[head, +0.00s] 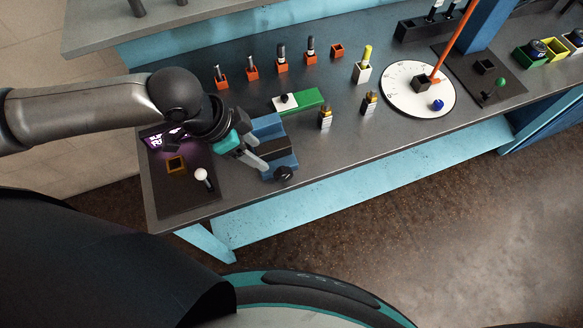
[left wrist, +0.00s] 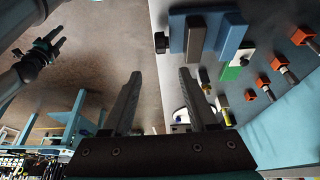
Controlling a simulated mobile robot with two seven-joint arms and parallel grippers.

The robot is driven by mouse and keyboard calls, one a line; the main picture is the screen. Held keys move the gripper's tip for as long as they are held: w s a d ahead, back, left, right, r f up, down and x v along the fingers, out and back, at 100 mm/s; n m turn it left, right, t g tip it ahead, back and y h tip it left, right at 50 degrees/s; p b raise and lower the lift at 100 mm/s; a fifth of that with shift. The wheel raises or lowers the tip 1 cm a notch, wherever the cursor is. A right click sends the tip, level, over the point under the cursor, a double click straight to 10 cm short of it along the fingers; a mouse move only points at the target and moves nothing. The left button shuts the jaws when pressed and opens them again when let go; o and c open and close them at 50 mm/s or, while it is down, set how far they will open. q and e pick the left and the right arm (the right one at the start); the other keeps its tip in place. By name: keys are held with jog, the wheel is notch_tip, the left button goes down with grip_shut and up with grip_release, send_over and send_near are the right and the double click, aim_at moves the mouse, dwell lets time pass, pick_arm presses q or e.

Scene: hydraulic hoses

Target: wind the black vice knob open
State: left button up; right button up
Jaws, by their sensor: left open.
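The vice (head: 268,128) is a blue block with a dark middle on the bench's left part. Its black knob (head: 283,174) sticks out at the bench's front edge; it also shows in the left wrist view (left wrist: 161,43). My left gripper (head: 264,159) hangs over the vice's front, left of the knob. Its fingers are apart and empty; in the left wrist view the knob appears beyond the tips, in line with the gap. My right gripper (left wrist: 60,37) shows small at upper left in the left wrist view, its fingers apart.
A green block with a white end (head: 311,99) lies behind the vice. A white-topped lever (head: 201,174) stands on a dark plate at left. Orange holders (head: 281,66) and a white dial (head: 405,91) stand farther right. The floor before the bench is clear.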

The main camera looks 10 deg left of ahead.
aim_at(282, 171)
pick_arm(q)
jog(key=b+x, duration=0.1)
jog(key=x, duration=1.4)
jog(key=shift+c, duration=0.4)
grip_shut()
